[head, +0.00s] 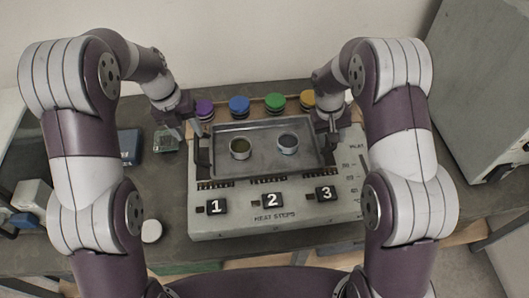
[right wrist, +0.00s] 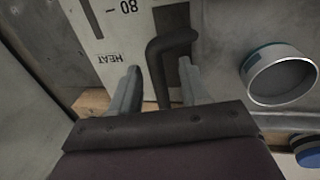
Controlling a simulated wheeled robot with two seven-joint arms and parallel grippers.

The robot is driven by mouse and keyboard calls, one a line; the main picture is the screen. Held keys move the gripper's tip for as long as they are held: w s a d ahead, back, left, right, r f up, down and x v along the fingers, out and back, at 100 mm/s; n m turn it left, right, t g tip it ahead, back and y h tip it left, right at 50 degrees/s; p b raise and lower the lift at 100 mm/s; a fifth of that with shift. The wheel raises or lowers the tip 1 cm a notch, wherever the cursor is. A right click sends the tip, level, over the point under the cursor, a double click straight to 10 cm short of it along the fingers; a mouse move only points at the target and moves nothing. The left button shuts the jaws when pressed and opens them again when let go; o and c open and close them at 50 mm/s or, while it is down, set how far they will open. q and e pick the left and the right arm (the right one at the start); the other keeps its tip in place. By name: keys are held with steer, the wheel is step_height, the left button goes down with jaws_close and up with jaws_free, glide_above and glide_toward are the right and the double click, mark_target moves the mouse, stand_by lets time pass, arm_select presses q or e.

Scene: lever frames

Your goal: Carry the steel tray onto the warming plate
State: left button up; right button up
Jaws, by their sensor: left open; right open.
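The steel tray (head: 262,166) lies flat over the warming plate (head: 235,228), a pale box marked HEAT STEPS; I cannot tell whether it touches it. Two small cups stand in it: one with greenish contents (head: 240,148) and a grey one (head: 288,143), and a cup also shows in the right wrist view (right wrist: 280,76). My left gripper (head: 188,131) is open at the tray's left dark handle (head: 201,155). My right gripper (head: 329,124) is open at the right end; in the right wrist view the dark handle (right wrist: 158,68) stands between its spread fingers.
Purple (head: 204,109), blue (head: 239,105), green (head: 275,102) and yellow (head: 308,99) round jars stand behind the tray. A blue box (head: 129,146) and a white round piece (head: 151,231) lie left. A grey cabinet (head: 480,90) stands right.

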steer(key=shift+r, duration=0.15)
arm_select(q)
steer(key=shift+a+r, duration=0.1)
steer(key=shift+r, duration=0.45)
arm_select(e)
steer(key=v, duration=0.7)
steer(key=shift+r, duration=0.1)
